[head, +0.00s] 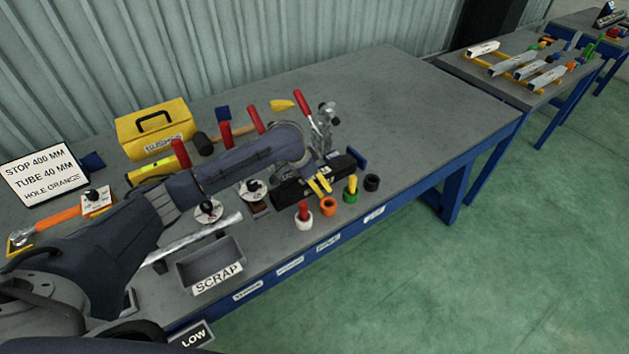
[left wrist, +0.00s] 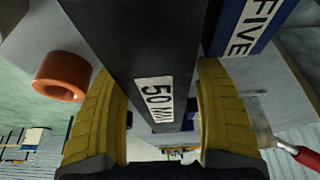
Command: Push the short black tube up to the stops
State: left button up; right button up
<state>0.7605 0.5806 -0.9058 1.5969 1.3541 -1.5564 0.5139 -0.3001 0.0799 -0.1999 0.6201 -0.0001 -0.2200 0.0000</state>
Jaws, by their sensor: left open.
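A black tube (head: 291,192) lies on the bench near its front edge, under my left gripper. A black piece (head: 343,163) shows beyond the gripper; I cannot tell whether it is the same tube. My left gripper (head: 319,185) points down with its yellow fingers open. In the left wrist view, a black bar (left wrist: 130,35) with a white "50 MM" label runs between the two fingers (left wrist: 153,80); contact is unclear. A small blue plate (head: 357,157) stands at the black piece's far end. My right gripper is not in view.
White, orange (head: 328,206), green (head: 351,188) and black (head: 371,182) rings stand along the front edge. Red-handled clamps (head: 305,105) stand behind. A grey scrap tray (head: 210,262) is at front left. The bench's right part (head: 420,110) is clear.

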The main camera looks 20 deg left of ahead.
pick_arm(q)
jog(key=shift+c, duration=0.5)
grip_shut()
jog(key=shift+w+d, duration=0.5)
dwell(0.7)
jog(key=shift+w+d, duration=0.1)
jog(key=shift+w, duration=0.25)
dwell(0.4)
jog(key=shift+o, duration=0.2)
grip_release()
